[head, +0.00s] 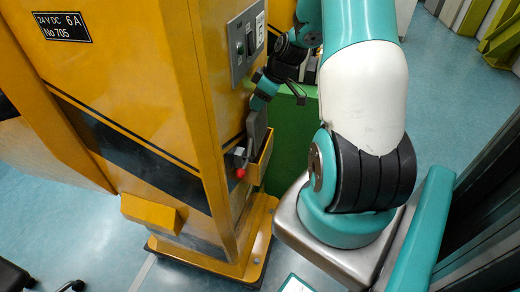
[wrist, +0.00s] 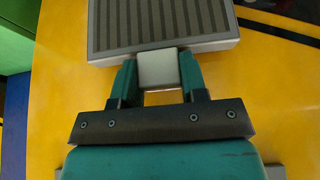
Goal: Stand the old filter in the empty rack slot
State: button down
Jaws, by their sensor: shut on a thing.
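The filter (wrist: 165,25), a grey frame with dark striped pleats, fills the top of the wrist view. My gripper (wrist: 158,70) has its two teal fingers shut on the pale square grip at the filter's near edge. In the head view my gripper (head: 264,92) is beside the yellow cabinet's side face, with the grey filter (head: 257,122) hanging below it. The filter's lower end is close to a small yellow open-topped holder (head: 263,162). I cannot tell whether it is inside or in front of it. No rack slot can be clearly made out.
The yellow cabinet (head: 140,110) stands at the left, with a grey switch panel (head: 243,42) above my gripper. A red knob (head: 240,173) sits by the holder. A green box (head: 292,140) is close behind. Open blue floor (head: 455,90) lies to the right.

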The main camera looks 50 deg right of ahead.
jog(key=shift+r+p, duration=0.3)
jog(key=shift+r, duration=0.3)
jog(key=s+d, duration=0.3)
jog(key=s, duration=0.6)
jog(key=shift+d+r, duration=0.4)
jog(key=shift+r, duration=0.05)
jog(key=shift+s, duration=0.2)
